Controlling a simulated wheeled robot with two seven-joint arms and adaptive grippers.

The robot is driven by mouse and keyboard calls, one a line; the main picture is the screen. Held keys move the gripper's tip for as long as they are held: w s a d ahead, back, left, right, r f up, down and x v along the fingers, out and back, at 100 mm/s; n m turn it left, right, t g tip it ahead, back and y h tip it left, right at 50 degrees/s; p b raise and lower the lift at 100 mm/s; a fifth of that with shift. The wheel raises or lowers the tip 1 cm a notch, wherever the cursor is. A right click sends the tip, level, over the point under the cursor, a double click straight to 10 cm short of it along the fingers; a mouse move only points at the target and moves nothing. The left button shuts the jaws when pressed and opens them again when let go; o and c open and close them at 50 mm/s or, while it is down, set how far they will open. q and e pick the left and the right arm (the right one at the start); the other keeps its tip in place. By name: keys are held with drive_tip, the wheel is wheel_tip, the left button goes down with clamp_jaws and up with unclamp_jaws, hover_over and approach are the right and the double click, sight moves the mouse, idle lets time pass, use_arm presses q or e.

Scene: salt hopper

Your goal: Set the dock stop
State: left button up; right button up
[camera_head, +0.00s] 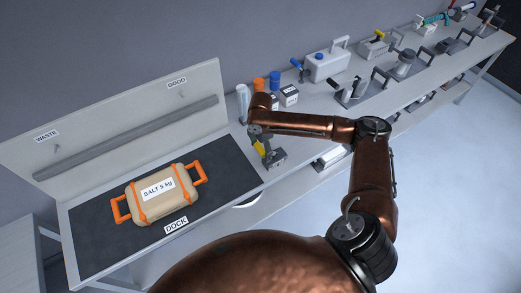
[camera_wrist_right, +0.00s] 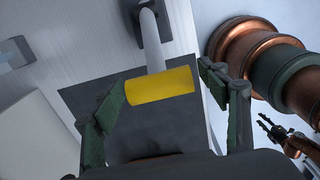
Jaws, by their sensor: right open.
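The dock stop appears to be a lever with a yellow grip (camera_head: 258,148) at the right edge of the dock, by a grey bracket (camera_head: 276,157). In the right wrist view the yellow grip (camera_wrist_right: 160,86) sits on a pale rod (camera_wrist_right: 151,40). My right gripper (camera_head: 261,134) is at the lever. In its wrist view the open fingers (camera_wrist_right: 163,90) stand either side of the yellow grip, with gaps visible. A dark gripper at the wrist view's right edge (camera_wrist_right: 284,136) looks like my left one; its jaws are unclear. The head view does not show it.
A beige salt case (camera_head: 157,194) with orange handles lies on the dark dock mat (camera_head: 90,228). Behind it stands a panel (camera_head: 205,86) labelled WASTE and GOOD. Bottles, boxes and tools line the bench (camera_head: 312,101) to the right. Open floor lies at right.

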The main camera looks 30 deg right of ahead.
drive_tip(key=shift+f, duration=0.1)
drive_tip(key=shift+c, duration=0.6)
drive_tip(key=c, duration=1.6)
